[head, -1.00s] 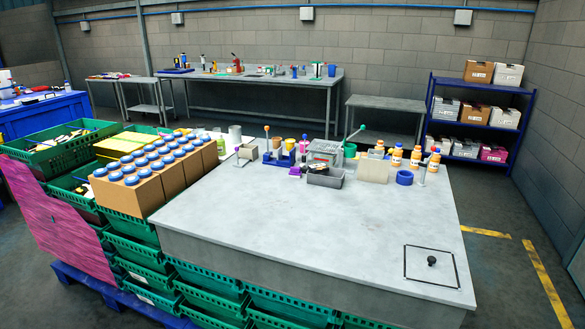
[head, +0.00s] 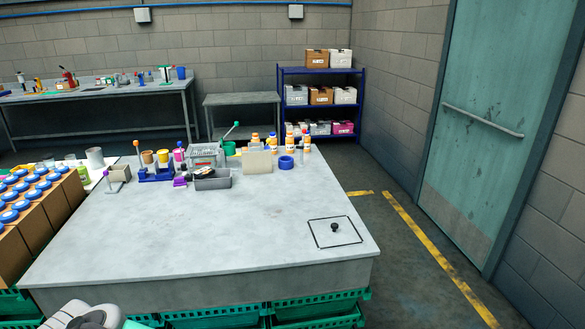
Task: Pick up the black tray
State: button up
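A small black tray (head: 203,172) is on the grey table, toward the back and left of its middle. It looks small and dark from here, and its contents are too small to make out. It sits in or right behind a grey open metal pan (head: 212,183); I cannot tell which. My gripper is not visible. Only a white and grey part of my own arm shows at the bottom left edge, well away from the black tray.
The table (head: 200,235) is clear in front of the pan. A square outline with a black knob (head: 334,228) is at front right. Blue-capped bottles fill boxes at left.

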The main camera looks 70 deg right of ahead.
aim_at(201, 174)
jog(key=z, duration=1.6)
jog(key=i, duration=1)
